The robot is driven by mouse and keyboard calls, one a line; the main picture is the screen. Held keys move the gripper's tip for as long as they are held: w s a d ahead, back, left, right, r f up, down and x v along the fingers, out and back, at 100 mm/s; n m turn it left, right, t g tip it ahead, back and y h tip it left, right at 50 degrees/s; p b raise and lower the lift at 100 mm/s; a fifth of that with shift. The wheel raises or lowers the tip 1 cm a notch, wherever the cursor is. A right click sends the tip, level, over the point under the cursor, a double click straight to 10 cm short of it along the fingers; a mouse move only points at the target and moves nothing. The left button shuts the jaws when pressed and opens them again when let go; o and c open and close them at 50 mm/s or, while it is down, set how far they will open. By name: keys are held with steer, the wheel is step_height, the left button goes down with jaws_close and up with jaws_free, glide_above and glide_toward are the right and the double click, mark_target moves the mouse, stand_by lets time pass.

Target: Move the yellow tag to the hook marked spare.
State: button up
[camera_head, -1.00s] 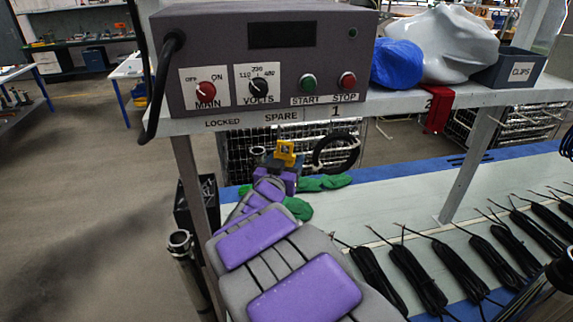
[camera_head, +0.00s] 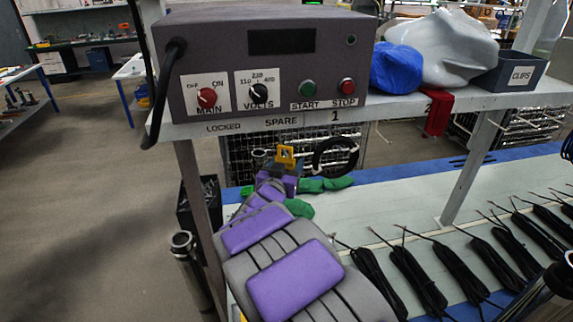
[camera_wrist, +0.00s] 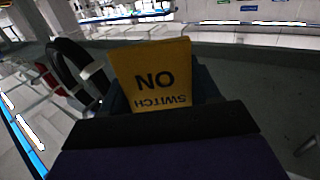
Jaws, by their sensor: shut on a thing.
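The yellow tag (camera_head: 285,154) is in my gripper (camera_head: 286,168), upright just above the jaws, below the shelf edge. In the wrist view the tag (camera_wrist: 152,72) fills the middle, with the word SWITCH upside down on it. The label SPARE (camera_head: 281,121) is on the shelf's front edge, above the tag in the picture. I cannot make out the hook under it, nor whether the tag touches it.
A black ring (camera_head: 335,157) hangs below mark 1, just right of the tag. A red item (camera_head: 437,112) hangs by mark 2. A grey control box (camera_head: 262,65) stands on the shelf. Green gloves (camera_head: 325,185) and several black cable bundles (camera_head: 415,278) lie on the bench below.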

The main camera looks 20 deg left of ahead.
steer(key=shift+a, duration=0.25)
steer(key=o, duration=1.4)
steer(key=shift+o, duration=0.2)
steer(key=shift+d, duration=0.1)
